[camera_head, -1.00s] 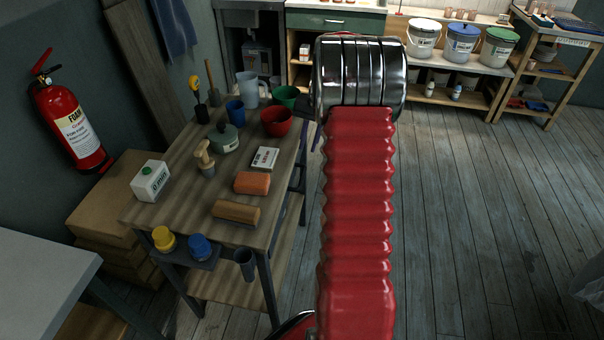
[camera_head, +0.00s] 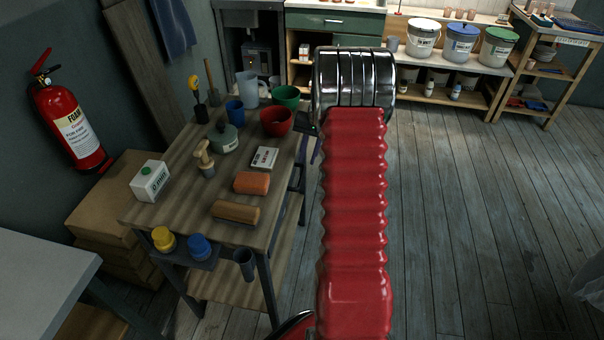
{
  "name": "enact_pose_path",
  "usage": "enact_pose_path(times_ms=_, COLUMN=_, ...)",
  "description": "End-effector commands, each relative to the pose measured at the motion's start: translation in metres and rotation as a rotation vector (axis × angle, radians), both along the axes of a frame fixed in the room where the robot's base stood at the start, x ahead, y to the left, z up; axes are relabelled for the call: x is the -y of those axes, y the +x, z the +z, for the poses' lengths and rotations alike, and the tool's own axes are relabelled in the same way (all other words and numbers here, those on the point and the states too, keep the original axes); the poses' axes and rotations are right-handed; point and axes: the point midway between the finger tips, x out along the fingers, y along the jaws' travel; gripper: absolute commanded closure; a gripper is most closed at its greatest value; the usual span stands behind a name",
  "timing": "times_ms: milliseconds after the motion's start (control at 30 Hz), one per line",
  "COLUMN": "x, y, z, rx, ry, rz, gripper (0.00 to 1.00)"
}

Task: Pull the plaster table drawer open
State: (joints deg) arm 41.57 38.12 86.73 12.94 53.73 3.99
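A dark green drawer front (camera_head: 310,21) with a slim metal handle (camera_head: 333,21) is at the top of the view, under the pale top of the back bench. It looks closed. Below it, right of an open shelf, is another green panel (camera_head: 338,40), partly hidden by my arm. My red ribbed arm with a chrome joint rises up the middle of the view, and the chrome end appears just below the drawer in the picture. My gripper is not visible, so its state and distance from the handle do not show.
A wooden work table (camera_head: 180,185) with cups, bottles and tools stands at left, close to my arm. Shelving (camera_head: 480,68) with lidded buckets is at back right. A fire extinguisher (camera_head: 72,115) is at far left.

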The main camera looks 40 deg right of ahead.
Motion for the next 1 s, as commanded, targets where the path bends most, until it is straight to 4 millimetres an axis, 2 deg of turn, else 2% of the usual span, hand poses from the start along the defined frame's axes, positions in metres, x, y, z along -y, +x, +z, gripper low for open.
enact_pose_path(times_ms=300, x=-0.007, y=0.007, z=-0.05, rx=-0.002, ry=0.003, rz=0.003, gripper=0.8)
enact_pose_path(times_ms=500, x=-0.009, y=0.011, z=-0.075, rx=-0.001, ry=0.0, rz=0.002, gripper=0.8)
enact_pose_path(times_ms=667, x=-0.01, y=0.013, z=-0.084, rx=0.0, ry=0.0, rz=0.002, gripper=0.8)
enact_pose_path(times_ms=933, x=-0.011, y=0.013, z=-0.085, rx=0.0, ry=0.0, rz=0.002, gripper=0.8)
enact_pose_path(times_ms=1000, x=-0.011, y=0.013, z=-0.085, rx=0.0, ry=0.0, rz=0.002, gripper=0.83)
